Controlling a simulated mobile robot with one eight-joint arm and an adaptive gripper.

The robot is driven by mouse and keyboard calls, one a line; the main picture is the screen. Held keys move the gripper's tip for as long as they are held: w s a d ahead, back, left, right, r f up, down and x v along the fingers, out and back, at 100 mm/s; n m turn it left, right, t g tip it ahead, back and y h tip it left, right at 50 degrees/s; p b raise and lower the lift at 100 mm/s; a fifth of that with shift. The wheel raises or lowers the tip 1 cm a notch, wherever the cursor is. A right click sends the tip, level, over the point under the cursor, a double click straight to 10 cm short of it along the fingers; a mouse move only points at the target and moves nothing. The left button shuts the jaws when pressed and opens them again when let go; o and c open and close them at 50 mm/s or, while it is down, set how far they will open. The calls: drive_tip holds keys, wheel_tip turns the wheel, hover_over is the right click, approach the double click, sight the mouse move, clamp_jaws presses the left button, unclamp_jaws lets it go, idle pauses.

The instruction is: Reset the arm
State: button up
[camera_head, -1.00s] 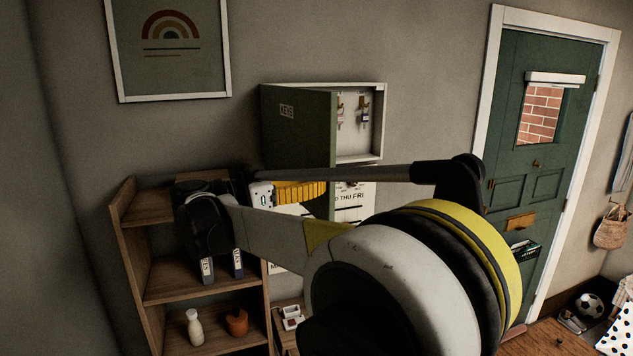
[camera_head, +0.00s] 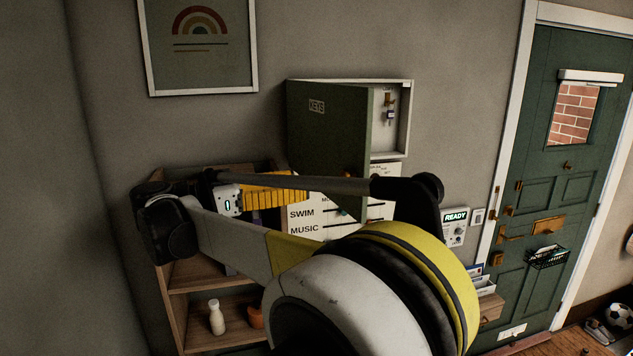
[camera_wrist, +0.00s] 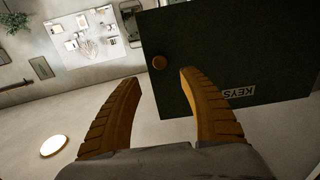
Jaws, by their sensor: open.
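My gripper (camera_head: 298,190), with ribbed yellow fingers, points right, in front of the wall and just below the key cabinet in the head view. In the wrist view the gripper (camera_wrist: 158,82) is open, with nothing between its spread fingers. The green cabinet door (camera_head: 325,130), marked KEYS, stands ajar; it also shows upside down in the wrist view (camera_wrist: 240,60), with a round knob (camera_wrist: 159,62) beyond the fingertips. Inside the white cabinet (camera_head: 400,130) a tagged key (camera_head: 389,114) hangs. My arm hides part of the wall and shelf.
A wooden shelf (camera_head: 195,278) with a white bottle (camera_head: 216,318) and an orange pot (camera_head: 256,316) stands below my arm. A white chart (camera_head: 305,225) hangs behind the gripper.

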drive_tip(key=shift+s+a, duration=0.2)
drive_tip(key=shift+a, duration=0.3)
drive_tip(key=s+d+f+n+g+y+b, duration=0.1)
drive_tip(key=s+d+f+n+y+b, duration=0.25)
drive_tip(key=d+f+b, duration=0.45)
drive_tip(key=s+d+f+n+y+b, duration=0.3)
drive_tip(key=d+f+n+b, duration=0.15)
drive_tip(key=d+f, duration=0.65)
drive_tip(key=s+f+n+y+b, duration=0.2)
drive_tip(key=s+f+b, duration=0.3)
drive_tip(key=f, duration=0.6)
drive_tip(key=s+f+n+t+y+b, duration=0.1)
drive_tip(key=s+f+n+y+b, duration=0.1)
drive_tip(key=s+f+y+b, duration=0.3)
drive_tip(key=s+f+n+t+y+b, duration=0.1)
drive_tip(key=s+f+b, duration=0.5)
drive_tip(key=f, duration=1.2)
drive_tip(key=s+n+y, duration=0.1)
drive_tip(key=s+y, duration=0.1)
drive_tip(key=s, duration=0.1)
drive_tip(key=shift+s+a+f+b, duration=0.2)
drive_tip(key=shift+b, duration=0.1)
drive_tip(key=shift+y, duration=0.25)
